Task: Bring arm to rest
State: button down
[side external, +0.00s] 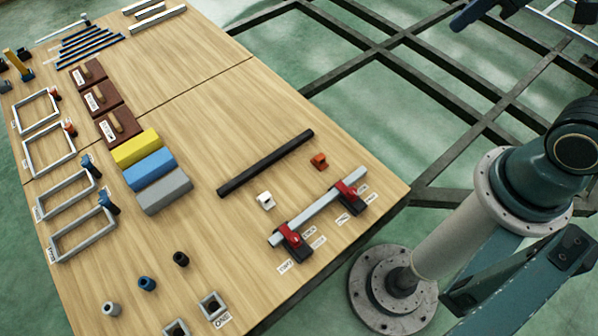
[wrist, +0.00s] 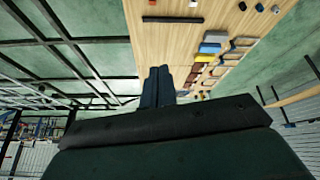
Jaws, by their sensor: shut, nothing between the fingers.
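My gripper (wrist: 158,72) shows in the wrist view as two dark blue fingers side by side, shut and with nothing between them. It is raised and points toward the wooden table (wrist: 152,42), well away from it. In the side external view, a dark blue part of my arm's end shows at the top right edge, cut off by the frame, over the floor grid. My arm's base stands on the floor right of the table (side external: 215,98). Nothing touches my gripper.
On the table are a light bar (side external: 318,207) across two red clamps, a black bar (side external: 266,163), yellow, blue (side external: 150,168) and grey blocks, and several grey frames (side external: 80,228). A dark beam grid (side external: 385,45) lies beside the table. The space around my gripper looks clear.

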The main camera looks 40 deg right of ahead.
jog(key=s+m, duration=0.1)
jog(key=s+d+r+m, duration=0.1)
jog(key=s, duration=0.1)
jog(key=s+m, duration=0.1)
jog(key=shift+s+d+r+h, duration=0.25)
jog(key=shift+d+h, duration=0.05)
